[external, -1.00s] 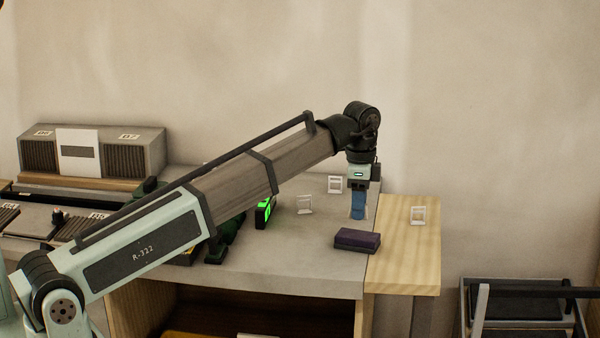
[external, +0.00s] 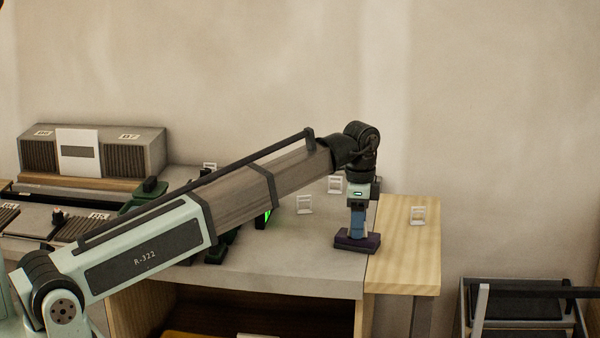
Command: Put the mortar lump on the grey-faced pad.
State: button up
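My gripper (external: 357,234) points straight down near the right end of the grey worktop. Its blue lower part reaches a dark purple block (external: 373,242) and covers the middle of it. The block lies on the worktop, and I cannot tell whether the fingers are closed on it. I cannot make out a mortar lump for certain. A dark-topped green piece (external: 151,185) stands at the back of the worktop, left of centre; I cannot tell whether it is the grey-faced pad. My arm hides part of the worktop's middle.
A green-lit device (external: 267,216) is mostly hidden behind my arm. A grey box with vents (external: 93,150) stands at the back left. A dark rack (external: 520,310) is at the lower right.

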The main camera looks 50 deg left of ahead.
jog(key=shift+o, duration=1)
jog(key=shift+r, duration=0.1)
notch_tip(320, 180, up, 12)
